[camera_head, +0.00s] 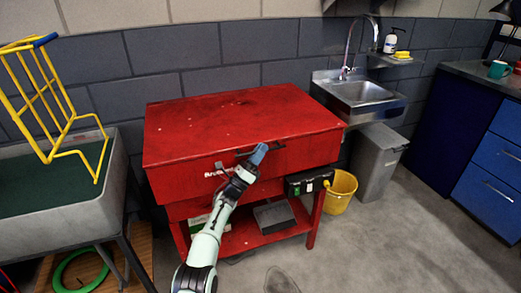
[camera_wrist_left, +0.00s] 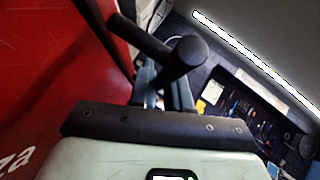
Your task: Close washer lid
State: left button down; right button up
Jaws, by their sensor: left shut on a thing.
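The red washer (camera_head: 235,165) stands against the wall in the middle of the head view. Its red lid (camera_head: 240,117) lies flat over the body, and I see no clear gap beneath it. A dark bar handle (camera_head: 243,154) is at the front of the lid. My left gripper (camera_head: 258,154) reaches up from below to this handle. In the left wrist view the black handle (camera_wrist_left: 187,54) passes between the fingers (camera_wrist_left: 165,88), which are shut on it. The gripper hides part of the handle. My right gripper is not in view.
A grey basin (camera_head: 115,190) with a yellow rack (camera_head: 60,155) stands at the left. A steel sink (camera_head: 360,92), a grey bin (camera_head: 378,165) and a yellow bucket (camera_head: 340,192) are at the right, by blue cabinets (camera_head: 490,150). The floor in front is mostly clear.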

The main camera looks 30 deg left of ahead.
pick_arm(q)
jog(key=shift+w+f, duration=0.1)
jog(key=shift+f, duration=0.55)
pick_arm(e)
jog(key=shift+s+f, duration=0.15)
pick_arm(q)
jog(key=c, duration=1.2)
grip_release()
jog(key=shift+r, duration=0.1)
jog(key=shift+r, duration=0.15)
jog(key=shift+p+v, duration=3)
jog(key=shift+v, duration=3.8)
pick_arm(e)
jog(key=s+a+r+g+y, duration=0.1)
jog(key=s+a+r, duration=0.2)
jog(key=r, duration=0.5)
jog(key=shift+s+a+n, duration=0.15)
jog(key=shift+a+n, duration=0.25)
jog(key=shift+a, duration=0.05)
